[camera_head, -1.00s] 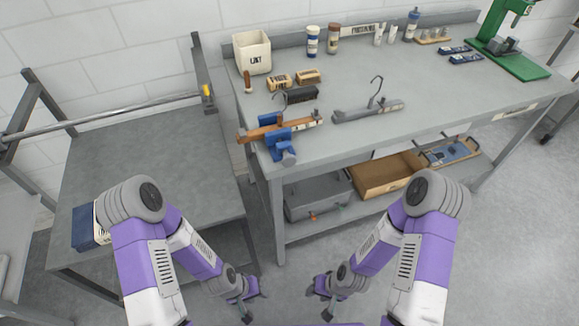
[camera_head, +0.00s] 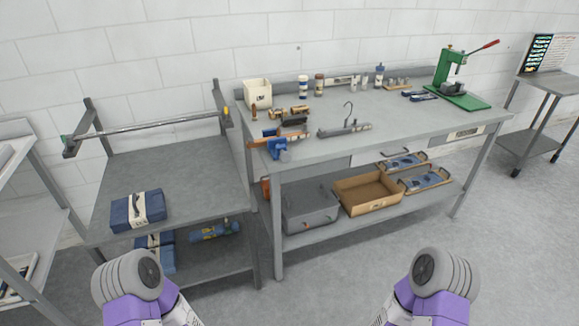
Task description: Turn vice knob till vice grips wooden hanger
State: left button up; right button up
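The blue vice (camera_head: 277,150) is at the front left corner of the long workbench. The wooden hanger (camera_head: 259,143) lies across the vice, between its blue jaws, with its ends out on both sides. I cannot tell whether the jaws touch it. The vice knob is at the front of the vice, too small to make out clearly. My two arms show only at the bottom edge. Both grippers are out of view.
A white bin (camera_head: 257,95), bottles and a green press (camera_head: 452,80) stand farther back. Floor in front is clear.

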aim_at(285, 156)
jog(key=z, duration=0.8)
jog(key=i, duration=1.3)
jog(key=u, duration=0.4)
